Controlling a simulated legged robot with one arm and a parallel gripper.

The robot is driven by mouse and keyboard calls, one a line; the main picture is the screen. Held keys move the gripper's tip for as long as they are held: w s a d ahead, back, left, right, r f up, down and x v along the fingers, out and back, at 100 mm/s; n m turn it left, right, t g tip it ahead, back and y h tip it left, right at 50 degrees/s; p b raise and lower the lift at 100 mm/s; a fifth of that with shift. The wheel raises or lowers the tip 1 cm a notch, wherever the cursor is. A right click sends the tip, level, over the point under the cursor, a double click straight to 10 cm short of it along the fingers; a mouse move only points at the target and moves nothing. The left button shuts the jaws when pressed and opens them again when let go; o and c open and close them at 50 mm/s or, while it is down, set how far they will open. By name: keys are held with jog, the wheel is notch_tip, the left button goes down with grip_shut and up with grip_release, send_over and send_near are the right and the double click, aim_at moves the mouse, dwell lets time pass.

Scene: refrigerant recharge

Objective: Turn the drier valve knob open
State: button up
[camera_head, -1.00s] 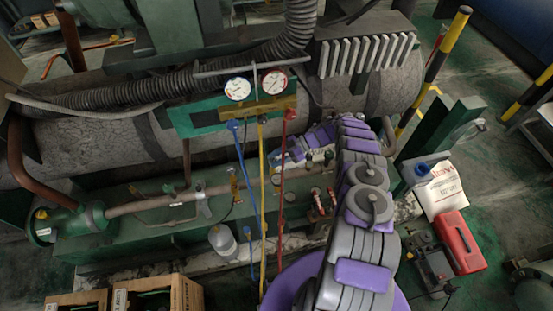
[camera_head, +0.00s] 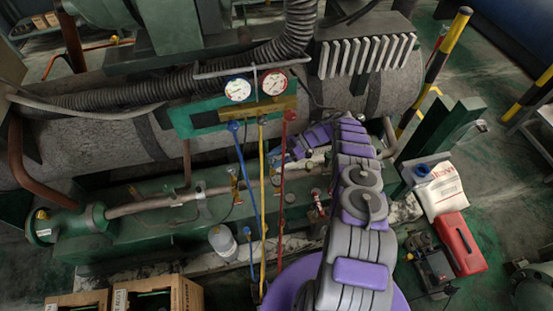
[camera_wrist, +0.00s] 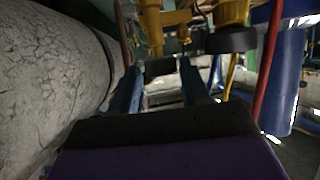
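In the wrist view the two dark blue fingers of my gripper (camera_wrist: 160,78) are apart. A small dark knob (camera_wrist: 160,66) shows between their tips, below a yellow brass valve body (camera_wrist: 178,22). I cannot tell whether the fingers touch it. A larger black round knob (camera_wrist: 230,41) hangs to the right, outside the fingers. I cannot tell for sure which one is the drier valve knob. In the head view my gripper's end is beside the red hose, mostly hidden by my arm and the hoses. A brass valve (camera_head: 235,186) stands on the pipe to its left.
Two gauges (camera_head: 238,89) (camera_head: 274,82) sit on a manifold with blue (camera_head: 244,170), yellow (camera_head: 262,190) and red (camera_head: 283,180) hoses hanging down. A large grey cylinder (camera_wrist: 50,70) lies close on the left in the wrist view. A red case (camera_head: 459,243) stands on the floor at right.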

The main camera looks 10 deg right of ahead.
jog(key=shift+o, duration=1.1)
jog(key=s+r+p, duration=0.2)
jog(key=s+p, duration=0.1)
jog(key=s, duration=0.5)
jog(key=s+r+p, duration=0.2)
jog(key=s+p, duration=0.1)
jog(key=s, duration=0.5)
jog(key=shift+a+r, duration=0.15)
jog(key=shift+r, duration=0.2)
